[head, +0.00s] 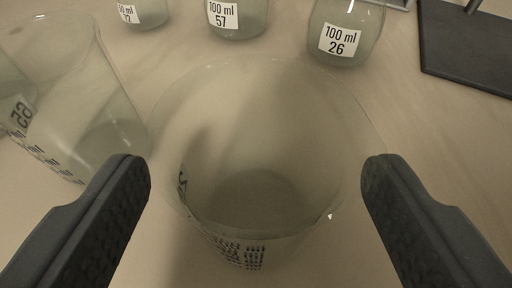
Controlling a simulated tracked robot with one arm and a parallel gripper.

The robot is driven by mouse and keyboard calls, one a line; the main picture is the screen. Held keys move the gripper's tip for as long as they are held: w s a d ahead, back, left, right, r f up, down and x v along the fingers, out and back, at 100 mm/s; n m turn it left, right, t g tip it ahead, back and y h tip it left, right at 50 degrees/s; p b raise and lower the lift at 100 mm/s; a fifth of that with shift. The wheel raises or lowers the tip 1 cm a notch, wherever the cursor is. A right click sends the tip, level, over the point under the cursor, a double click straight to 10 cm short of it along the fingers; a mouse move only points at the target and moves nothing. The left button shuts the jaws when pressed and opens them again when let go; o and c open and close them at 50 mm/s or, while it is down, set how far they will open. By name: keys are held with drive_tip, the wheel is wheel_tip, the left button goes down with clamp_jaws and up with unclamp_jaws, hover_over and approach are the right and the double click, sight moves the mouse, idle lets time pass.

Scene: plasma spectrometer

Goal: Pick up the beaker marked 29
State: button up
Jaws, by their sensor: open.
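A clear glass beaker (262,200) stands upright in the middle of the head view, its wide rim facing me. Its printed scale shows at the lower front, and part of a label shows on its left side, but I cannot read its number. My gripper (258,165) is open, with one dark finger to the left and one to the right of this beaker. The fingers appear apart from the glass, and nothing is held. A beaker whose marking reads 29 cannot be made out.
Another beaker (75,90), with a label that looks like 55, stands close at the left. At the back are flasks marked 100 ml 57 (238,30), 100 ml 26 (345,15) and one ending in 2 (150,10). A dark stand base (465,50) lies at the upper right.

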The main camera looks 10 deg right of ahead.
drive_tip(key=c, duration=1.1)
drive_tip(key=shift+r, duration=0.2)
